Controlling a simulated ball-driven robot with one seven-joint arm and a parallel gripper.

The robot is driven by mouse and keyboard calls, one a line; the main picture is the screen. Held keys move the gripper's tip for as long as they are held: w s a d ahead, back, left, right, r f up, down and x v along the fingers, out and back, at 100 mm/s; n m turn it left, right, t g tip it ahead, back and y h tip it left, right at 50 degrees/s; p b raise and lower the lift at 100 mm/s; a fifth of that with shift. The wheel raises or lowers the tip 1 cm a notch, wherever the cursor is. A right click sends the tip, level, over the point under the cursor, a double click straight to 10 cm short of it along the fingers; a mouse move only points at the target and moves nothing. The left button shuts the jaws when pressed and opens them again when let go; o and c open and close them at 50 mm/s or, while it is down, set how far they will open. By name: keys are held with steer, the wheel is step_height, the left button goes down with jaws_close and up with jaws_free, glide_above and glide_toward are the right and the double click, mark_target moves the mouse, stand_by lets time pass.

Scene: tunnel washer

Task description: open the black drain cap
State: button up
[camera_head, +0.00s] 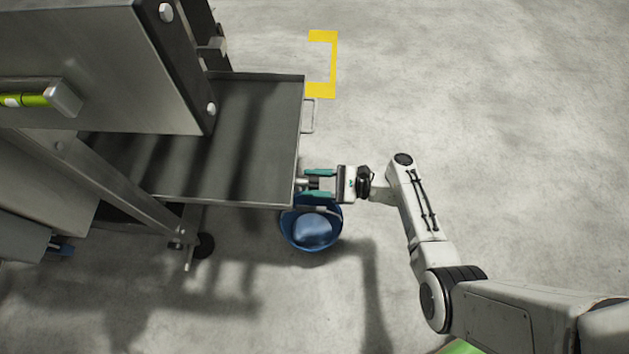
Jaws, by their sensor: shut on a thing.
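My gripper (320,184) has teal fingers and reaches left to the right edge of a grey metal tray (262,110). The fingers are shut on the black drain cap (313,183), a small dark piece on a short metal stub (301,184) at the tray's side. The fingers lie one above and one below the cap in the picture and hide part of it. I cannot tell whether the cap has turned.
A blue bucket (290,232) with something pale blue inside stands on the floor just below the gripper. A tray handle (308,116) sticks out above it. A yellow floor marking (322,88) lies at the top. A grey machine fills the left. The floor at right is clear.

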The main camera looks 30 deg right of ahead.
steer(key=shift+n, duration=0.3)
steer(key=n+b, duration=0.1)
steer(key=n, duration=0.2)
steer(key=shift+n, duration=0.3)
steer(key=n+b, duration=0.1)
steer(key=n, duration=0.3)
steer(key=shift+n, duration=0.3)
steer(key=n+b, duration=0.2)
steer(key=n, duration=0.2)
steer(key=shift+d, duration=0.1)
steer(key=shift+w+r+n+b, duration=0.15)
steer(key=shift+n+b, duration=0.8)
steer(key=shift+n, duration=1.55)
steer(key=o, duration=1)
steer(key=shift+r, duration=0.1)
